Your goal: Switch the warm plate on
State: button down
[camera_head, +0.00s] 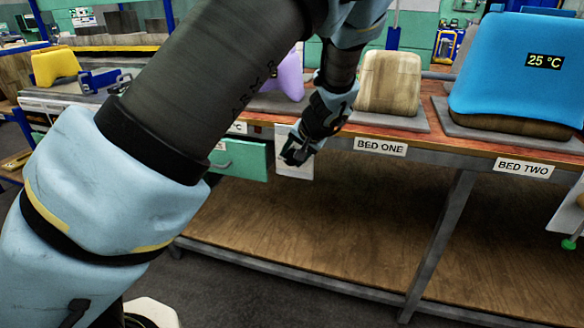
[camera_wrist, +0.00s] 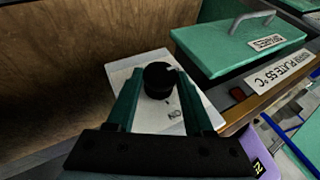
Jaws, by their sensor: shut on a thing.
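In the wrist view a black round knob (camera_wrist: 158,82) sits on a white panel (camera_wrist: 140,62) with an "ON" mark to its lower right. A pale mark shows on the knob's upper right side, away from the "ON" lettering. My gripper (camera_wrist: 158,88) has its green fingers on both sides of the knob, shut on it. A label reading "WARM PLATE 55 °C" (camera_wrist: 283,70) is on the bench edge, beside a dull red light or button (camera_wrist: 238,94). In the head view my gripper (camera_head: 294,156) is at the white panel (camera_head: 298,166), and the knob is hidden.
A green drawer (camera_head: 240,158) with a handle is left of the panel. A purple piece (camera_head: 287,76), a beige block (camera_head: 390,82) at "BED ONE" and a blue piece (camera_head: 515,70) reading 25 °C stand on the bench. The lower wooden shelf (camera_head: 320,220) is clear.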

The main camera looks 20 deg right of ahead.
jog(key=m+t+y+b, duration=0.1)
jog(key=t+y, duration=0.1)
jog(key=t, duration=0.1)
jog(key=f+m+t+y+b, duration=0.1)
jog(key=t+y+b, duration=0.1)
jog(key=t, duration=0.2)
jog(key=f+m+t+y+b, duration=0.1)
jog(key=m+t+y+b, duration=0.1)
jog(key=t+y, duration=0.1)
jog(key=shift+s+d+f+t, duration=0.15)
jog(key=shift+s+d+t, duration=0.15)
jog(key=shift+s+d, duration=0.05)
jog(key=shift+w+a+f+m+t+y+b, duration=0.1)
jog(key=shift+m+t+y+b, duration=0.1)
jog(key=shift+m+t+b, duration=0.5)
jog(key=shift+a+f+m+t+y+b, duration=0.15)
jog(key=shift+m+t, duration=0.35)
jog(key=shift+t, duration=0.6)
jog(key=shift+d, duration=0.1)
jog(key=shift+c, duration=1.6)
grip_release()
jog(key=v, duration=1)
jog(key=shift+s+f, duration=0.25)
